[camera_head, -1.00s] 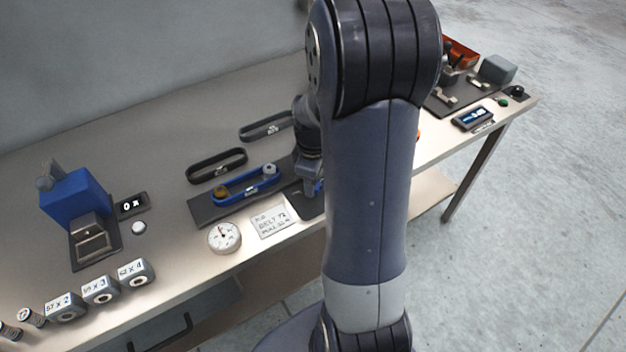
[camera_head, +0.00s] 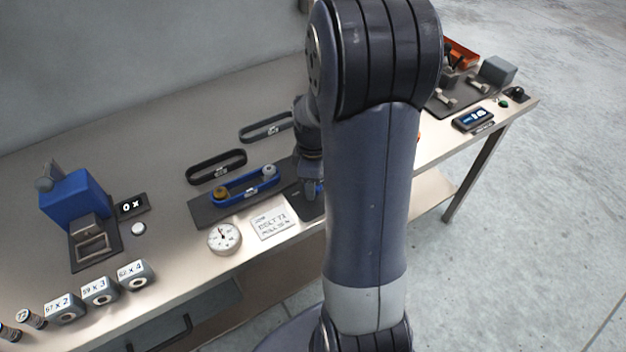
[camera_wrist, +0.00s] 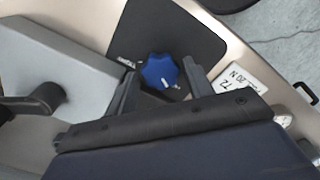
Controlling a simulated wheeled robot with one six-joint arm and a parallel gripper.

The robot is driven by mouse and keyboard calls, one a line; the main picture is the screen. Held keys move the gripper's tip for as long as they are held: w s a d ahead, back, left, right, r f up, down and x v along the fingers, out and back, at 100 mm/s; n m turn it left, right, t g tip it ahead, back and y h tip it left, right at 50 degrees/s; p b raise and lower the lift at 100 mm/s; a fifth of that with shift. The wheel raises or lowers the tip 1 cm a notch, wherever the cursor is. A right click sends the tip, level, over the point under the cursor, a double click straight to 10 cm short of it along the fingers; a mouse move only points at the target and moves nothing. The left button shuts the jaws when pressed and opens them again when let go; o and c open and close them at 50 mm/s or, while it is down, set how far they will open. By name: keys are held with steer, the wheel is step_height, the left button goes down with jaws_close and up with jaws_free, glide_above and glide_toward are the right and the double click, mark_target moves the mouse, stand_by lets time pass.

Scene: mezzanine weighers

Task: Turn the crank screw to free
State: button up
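In the wrist view a blue lobed knob (camera_wrist: 160,71) with a white pointer mark sits on a black plate (camera_wrist: 185,32). It appears to be the crank screw, and small white lettering beside it is too small to read. My gripper (camera_wrist: 159,75) has its two fingers spread on either side of the knob. A gap shows by the left finger; whether the right finger touches the knob I cannot tell. In the head view my gripper (camera_head: 311,190) points down over the black plate (camera_head: 306,208), and my arm hides the knob.
A grey block (camera_wrist: 50,75) with a black crank-like handle (camera_wrist: 35,103) stands left of the knob in the wrist view.

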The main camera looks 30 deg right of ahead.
steer(key=shift+o, duration=1)
step_height(320, 180, up, 11)
steer(key=shift+f, duration=0.2)
step_height(320, 180, down, 11)
steer(key=shift+r, duration=0.1)
steer(key=shift+r, duration=0.15)
stand_by(0.3)
